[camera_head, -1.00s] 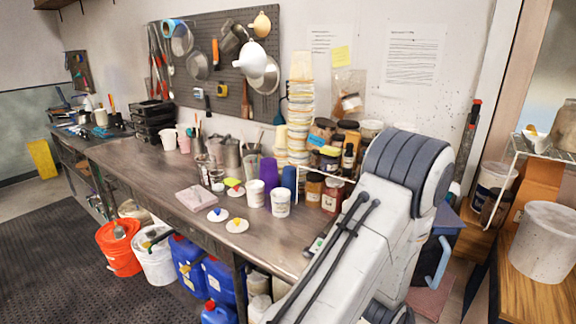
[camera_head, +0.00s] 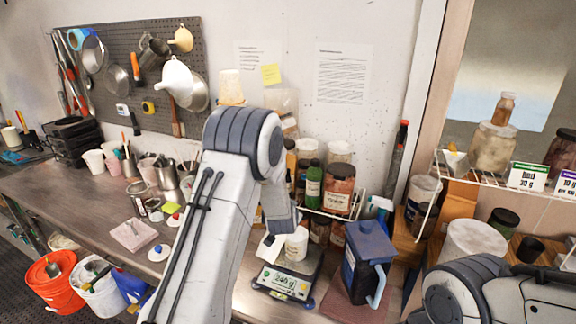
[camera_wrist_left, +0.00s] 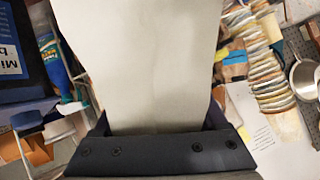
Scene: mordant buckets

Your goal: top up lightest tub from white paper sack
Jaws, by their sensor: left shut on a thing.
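My left gripper (camera_wrist_left: 158,127) is shut on a pale, smooth, flat-sided thing that fills the middle of the left wrist view; it looks like the white paper sack (camera_wrist_left: 140,62). In the head view my left arm's links mostly hide that gripper, which hangs over the scale (camera_head: 287,284). A white tub (camera_head: 297,245) stands upright on the scale, just under my left wrist. A small white piece (camera_head: 267,250) shows left of it; I cannot tell whether it is part of the sack. The scale's green display is lit, its figures too small to trust. My right gripper is out of view.
A blue lidded jug (camera_head: 365,262) stands close right of the scale. Jars (camera_head: 338,190) stand in a wire rack behind. A pink sponge-like block (camera_head: 133,234) and white lids lie on the bench at left. My right forearm shows bottom right.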

